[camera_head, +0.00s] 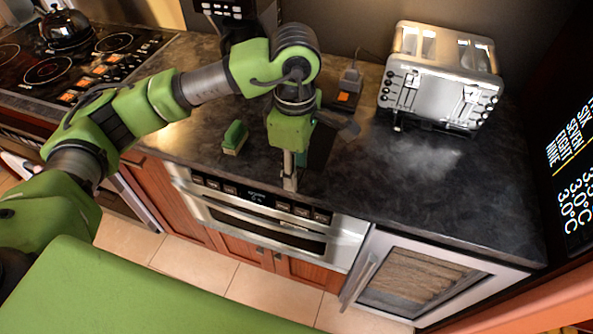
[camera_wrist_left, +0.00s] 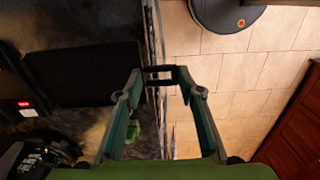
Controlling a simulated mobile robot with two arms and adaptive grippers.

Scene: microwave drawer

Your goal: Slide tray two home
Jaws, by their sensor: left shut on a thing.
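The stainless microwave drawer (camera_head: 335,240) is built in under the dark counter, with a row of buttons and a small display along its top. I cannot tell whether it stands fully shut. No thing in view is marked as tray two. My left gripper (camera_head: 290,186) points down at the counter's front edge, over the drawer's control panel. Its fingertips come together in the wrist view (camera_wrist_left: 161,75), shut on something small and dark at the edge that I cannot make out. My right gripper is not in view.
A toaster (camera_head: 440,98) stands at the back right. A green sponge-like block (camera_head: 234,138) lies left of my gripper. A glass-fronted cooler (camera_head: 415,285) is at the right, a cooktop (camera_head: 50,70) at the far left. The tiled floor (camera_head: 190,265) before the drawer is clear.

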